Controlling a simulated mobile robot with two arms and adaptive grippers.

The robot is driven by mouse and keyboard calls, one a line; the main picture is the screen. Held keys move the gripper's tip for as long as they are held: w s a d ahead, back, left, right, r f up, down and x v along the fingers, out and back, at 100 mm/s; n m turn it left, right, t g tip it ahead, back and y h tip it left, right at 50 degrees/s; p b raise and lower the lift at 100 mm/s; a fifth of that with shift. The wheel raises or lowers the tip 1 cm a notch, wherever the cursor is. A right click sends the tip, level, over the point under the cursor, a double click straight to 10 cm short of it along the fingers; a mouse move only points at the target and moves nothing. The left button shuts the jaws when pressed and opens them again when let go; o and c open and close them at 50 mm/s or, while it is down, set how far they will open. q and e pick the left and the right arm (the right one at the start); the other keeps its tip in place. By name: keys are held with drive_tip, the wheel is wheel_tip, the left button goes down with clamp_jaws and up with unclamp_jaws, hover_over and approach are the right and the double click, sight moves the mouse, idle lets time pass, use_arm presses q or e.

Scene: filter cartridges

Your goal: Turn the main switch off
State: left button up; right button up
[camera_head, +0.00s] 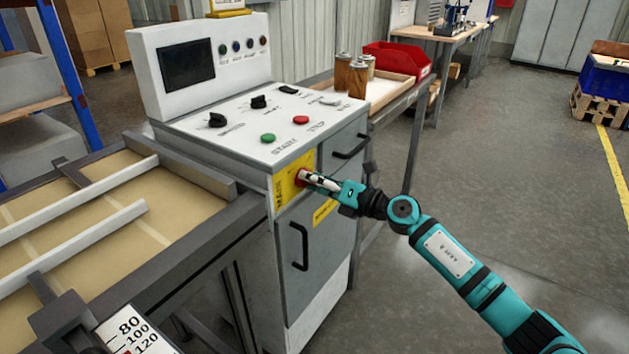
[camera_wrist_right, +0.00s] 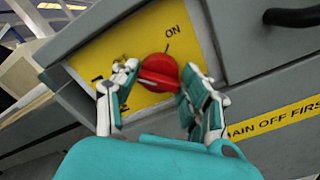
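The main switch is a red rotary knob (camera_wrist_right: 158,72) on a yellow plate (camera_wrist_right: 95,48) on the front of the grey machine cabinet. The word ON stands above the knob in the wrist view, and a thin dark mark at its upper edge lies toward ON. In the head view the knob is mostly hidden behind my right gripper (camera_head: 306,177), which reaches in from the right. In the wrist view my right gripper (camera_wrist_right: 160,78) has its fingers apart, one on each side of the knob. I cannot tell whether they touch it. My left gripper is not in view.
The panel above has a green button (camera_head: 267,138), a red button (camera_head: 300,120) and black knobs. Cabinet handles (camera_head: 299,246) (camera_head: 351,146) stick out nearby. A conveyor frame (camera_head: 165,255) adjoins at left. Open floor (camera_head: 515,180) lies at right.

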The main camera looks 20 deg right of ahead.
drive_tip(key=o, duration=0.5)
drive_tip(key=shift+c, duration=0.2)
drive_tip(key=v, duration=1.2)
drive_tip(key=shift+d+f, duration=0.1)
